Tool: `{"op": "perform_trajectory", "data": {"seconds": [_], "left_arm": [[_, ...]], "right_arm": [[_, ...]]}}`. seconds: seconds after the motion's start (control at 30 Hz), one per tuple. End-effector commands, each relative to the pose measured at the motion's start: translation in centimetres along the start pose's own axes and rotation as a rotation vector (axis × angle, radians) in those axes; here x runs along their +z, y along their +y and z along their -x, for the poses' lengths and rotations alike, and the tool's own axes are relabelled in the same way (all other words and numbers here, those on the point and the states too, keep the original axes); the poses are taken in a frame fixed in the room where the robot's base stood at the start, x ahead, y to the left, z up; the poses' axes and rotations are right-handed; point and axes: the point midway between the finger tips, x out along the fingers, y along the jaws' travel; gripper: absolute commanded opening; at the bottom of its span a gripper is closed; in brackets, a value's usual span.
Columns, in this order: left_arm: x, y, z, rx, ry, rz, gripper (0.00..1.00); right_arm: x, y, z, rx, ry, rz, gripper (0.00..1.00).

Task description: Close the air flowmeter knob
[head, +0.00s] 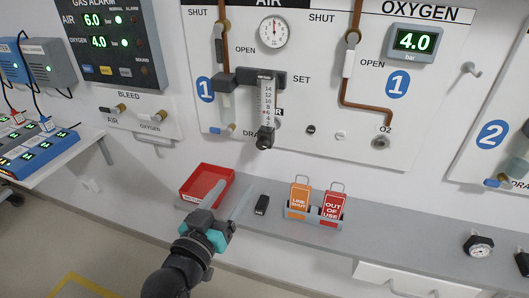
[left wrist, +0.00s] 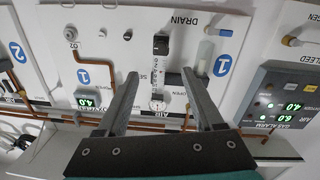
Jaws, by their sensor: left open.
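The air flowmeter (head: 267,98) is a clear upright tube with a scale on the air panel, under a dark block. Its black knob (head: 265,138) is at the bottom of the tube. My left gripper (head: 235,184) is open and empty, below and a little left of the knob, apart from it, over the shelf. In the left wrist view the panel appears upside down; the flowmeter (left wrist: 157,70) shows between the fingers of my left gripper (left wrist: 160,74), and the knob (left wrist: 161,41) shows beyond their tips. My right gripper is not in view.
A grey shelf (head: 400,240) runs below the panel. It holds a red tray (head: 207,182), a small black object (head: 262,205) and a holder with orange (head: 300,197) and red (head: 333,205) tags. The drain valve (head: 222,128) sits left of the knob.

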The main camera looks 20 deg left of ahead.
Motion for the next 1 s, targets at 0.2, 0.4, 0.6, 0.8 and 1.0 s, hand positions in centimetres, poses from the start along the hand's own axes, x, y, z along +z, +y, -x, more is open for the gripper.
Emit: {"op": "perform_trajectory", "data": {"seconds": [0.2,0.4,0.6,0.8,1.0], "left_arm": [[-0.2,0.0,-1.8,-0.001,0.006,0.001,0.69],[-0.1,0.0,-4.7,-0.001,0.005,0.001,0.69],[-0.1,0.0,-7.7,0.0,0.004,0.001,0.69],[-0.1,0.0,-10.8,-0.001,0.004,0.001,0.69],[0.0,-0.1,-13.4,-0.001,0.002,0.0,0.69]], "right_arm": [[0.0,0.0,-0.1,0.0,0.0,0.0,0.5],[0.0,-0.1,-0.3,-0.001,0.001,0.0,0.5],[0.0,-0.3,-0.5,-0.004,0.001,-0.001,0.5],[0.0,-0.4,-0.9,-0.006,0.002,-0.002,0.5],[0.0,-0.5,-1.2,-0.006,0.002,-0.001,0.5]]}}
